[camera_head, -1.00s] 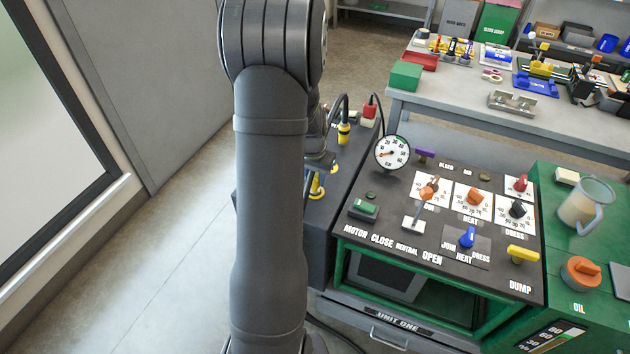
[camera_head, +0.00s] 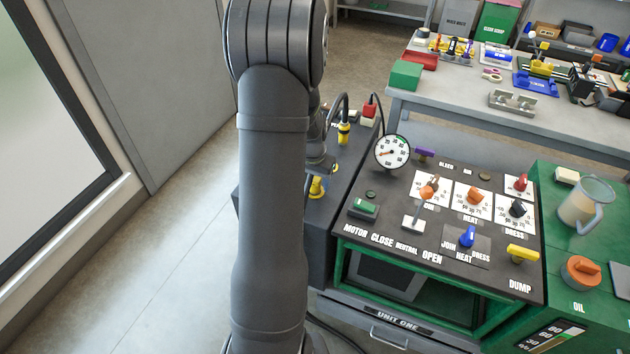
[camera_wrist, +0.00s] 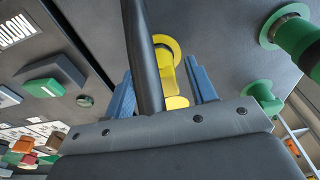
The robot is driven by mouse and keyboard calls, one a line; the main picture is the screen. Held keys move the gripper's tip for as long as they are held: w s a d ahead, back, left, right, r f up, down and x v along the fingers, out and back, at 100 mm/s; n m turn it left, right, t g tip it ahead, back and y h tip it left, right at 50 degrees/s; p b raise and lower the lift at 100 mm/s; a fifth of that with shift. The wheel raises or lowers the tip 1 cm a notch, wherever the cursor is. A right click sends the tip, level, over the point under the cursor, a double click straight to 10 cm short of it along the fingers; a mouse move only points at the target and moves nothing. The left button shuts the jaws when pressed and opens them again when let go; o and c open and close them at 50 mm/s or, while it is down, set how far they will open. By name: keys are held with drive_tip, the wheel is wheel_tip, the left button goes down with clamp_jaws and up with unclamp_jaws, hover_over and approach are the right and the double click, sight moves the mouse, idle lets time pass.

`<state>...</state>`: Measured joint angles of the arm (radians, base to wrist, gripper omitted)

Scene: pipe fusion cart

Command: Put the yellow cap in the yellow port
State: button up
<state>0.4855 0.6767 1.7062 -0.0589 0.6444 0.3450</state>
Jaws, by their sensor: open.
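My gripper (camera_wrist: 163,75) shows two blue fingers in the wrist view, spread apart and open. Yellow parts (camera_wrist: 166,64) lie in the gap between them, with a round yellow rim (camera_wrist: 174,45) beyond on the dark panel. I cannot tell which part is the cap and which is the port. A dark hose crosses in front and hides some of this. In the head view, a yellow piece (camera_head: 317,187) sits on the dark box just under my wrist; my arm hides part of it and the fingers.
A yellow hose connector (camera_head: 344,132) and a red block (camera_head: 369,113) stand at the box's far end. The round gauge (camera_head: 392,152) and control panel are to the right. In the wrist view, green fittings (camera_wrist: 288,30) stand at the right and a green button (camera_wrist: 44,88) at the left.

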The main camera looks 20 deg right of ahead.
wheel_tip(320, 180, up, 12)
drive_tip(key=s+a, duration=0.1)
drive_tip(key=shift+f, duration=0.2)
idle(0.3)
drive_tip(key=f, duration=0.8)
drive_tip(key=w+d+f, duration=0.1)
drive_tip(key=f, duration=0.3)
wheel_tip(320, 180, up, 2)
drive_tip(key=shift+r, duration=0.75)
